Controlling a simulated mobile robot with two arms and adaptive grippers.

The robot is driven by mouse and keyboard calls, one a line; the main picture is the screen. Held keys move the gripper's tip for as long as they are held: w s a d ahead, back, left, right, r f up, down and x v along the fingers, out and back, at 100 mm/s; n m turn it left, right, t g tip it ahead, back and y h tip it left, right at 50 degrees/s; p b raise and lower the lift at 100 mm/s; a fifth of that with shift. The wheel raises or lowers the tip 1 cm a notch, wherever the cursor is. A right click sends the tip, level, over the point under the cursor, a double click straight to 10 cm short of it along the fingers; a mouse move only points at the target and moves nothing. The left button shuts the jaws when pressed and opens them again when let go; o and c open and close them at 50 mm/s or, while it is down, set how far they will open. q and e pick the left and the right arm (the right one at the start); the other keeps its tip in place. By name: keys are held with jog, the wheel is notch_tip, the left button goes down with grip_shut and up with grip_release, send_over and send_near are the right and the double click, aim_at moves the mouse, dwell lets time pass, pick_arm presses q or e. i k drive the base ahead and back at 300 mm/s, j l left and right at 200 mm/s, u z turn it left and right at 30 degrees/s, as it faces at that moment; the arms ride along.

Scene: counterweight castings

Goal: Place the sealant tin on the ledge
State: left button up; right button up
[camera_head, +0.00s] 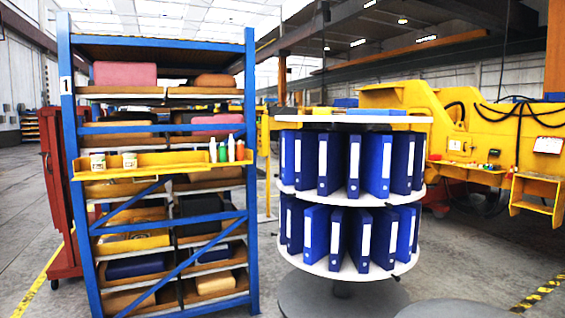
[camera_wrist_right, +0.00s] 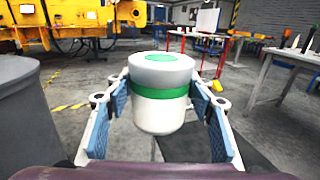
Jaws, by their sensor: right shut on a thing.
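A white tin with a green band and a green spot on its lid (camera_wrist_right: 160,108), seemingly the sealant tin, is held upright between the blue-padded fingers of my right gripper (camera_wrist_right: 160,110). The fingers press on its two sides, and floor shows below it. A yellow ledge (camera_head: 150,170) runs across the front of the blue rack in the head view. Two small tins (camera_head: 129,160) stand on its left part, and several small bottles (camera_head: 222,152) stand on its right part. Neither gripper shows in the head view.
The blue rack (camera_head: 250,130) is loaded with boxes and cushions. A round carousel of blue binders (camera_head: 340,235) stands right of it. A yellow machine (camera_head: 480,125) with a shelf bearing small items is at the far right. In the wrist view, tables (camera_wrist_right: 275,85) stand at right.

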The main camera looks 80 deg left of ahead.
aim_at(170, 156)
jog(key=u, duration=1.55)
jog(key=i+u, duration=0.1)
jog(key=u, duration=0.35)
jog(key=i+j+u, duration=0.1)
jog(key=u, duration=0.35)
jog(key=i+u, duration=0.1)
jog(key=u, duration=0.35)
jog(key=i+u, duration=0.1)
jog(key=u, duration=0.4)
jog(key=i+l+u, duration=0.25)
jog(key=u, duration=0.2)
jog(key=i+l+u, duration=0.25)
jog(key=u, duration=0.15)
jog(key=i+l+u, duration=0.15)
jog(key=l+u, duration=0.3)
jog(key=i+l+u, duration=0.1)
jog(key=l+u, duration=0.35)
